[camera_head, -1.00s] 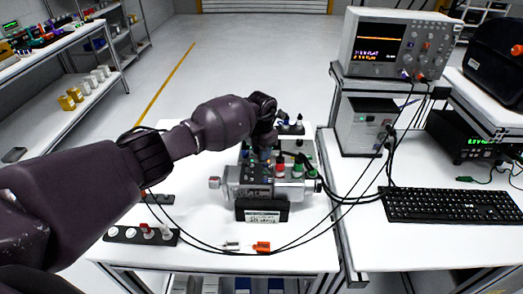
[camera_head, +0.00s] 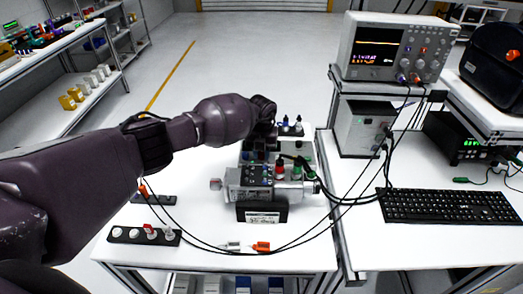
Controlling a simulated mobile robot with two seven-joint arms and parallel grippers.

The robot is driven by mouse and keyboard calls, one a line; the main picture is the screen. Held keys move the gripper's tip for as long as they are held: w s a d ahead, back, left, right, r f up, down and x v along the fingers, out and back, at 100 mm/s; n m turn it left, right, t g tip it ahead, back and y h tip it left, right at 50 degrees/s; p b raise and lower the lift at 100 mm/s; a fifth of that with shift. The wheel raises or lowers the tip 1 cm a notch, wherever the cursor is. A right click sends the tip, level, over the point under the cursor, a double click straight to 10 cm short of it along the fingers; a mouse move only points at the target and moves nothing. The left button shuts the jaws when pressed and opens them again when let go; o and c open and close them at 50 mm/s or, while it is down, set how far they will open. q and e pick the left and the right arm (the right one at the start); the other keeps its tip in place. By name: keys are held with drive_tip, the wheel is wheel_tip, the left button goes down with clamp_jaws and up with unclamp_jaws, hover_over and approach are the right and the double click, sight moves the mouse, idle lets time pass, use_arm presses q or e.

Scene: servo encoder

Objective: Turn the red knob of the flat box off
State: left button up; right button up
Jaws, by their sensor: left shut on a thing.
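My left gripper (camera_head: 266,142) reaches over the back of the bench set-up. Its fingers are mostly hidden behind my own wrist and hand. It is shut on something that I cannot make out. A flat dark box (camera_head: 288,130) with several small upright parts, some blue-tipped, lies right by the hand; its left end is covered. Another flat dark strip (camera_head: 128,236) at the front left carries white knobs and one with a red top (camera_head: 149,229). A grey motor unit (camera_head: 262,186) with red and green parts on top stands in front of the gripper. My right gripper is not in view.
Black cables (camera_head: 340,199) loop across the white bench (camera_head: 205,225). An orange-and-white connector (camera_head: 262,246) lies at the front. A dark strip with an orange part (camera_head: 155,199) lies at the left. An oscilloscope (camera_head: 393,47) and a keyboard (camera_head: 450,206) stand at the right.

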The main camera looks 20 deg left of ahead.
sight(261, 154)
use_arm(q)
drive_tip(key=shift+r+n+p, duration=0.15)
drive_tip(key=shift+n+p, duration=0.35)
drive_tip(key=shift+n, duration=1)
drive_tip(key=o, duration=0.9)
drive_tip(key=shift+o, duration=0.2)
wheel_tip(261, 154, up, 11)
drive_tip(key=shift+s+f, duration=0.1)
drive_tip(key=shift+f, duration=0.15)
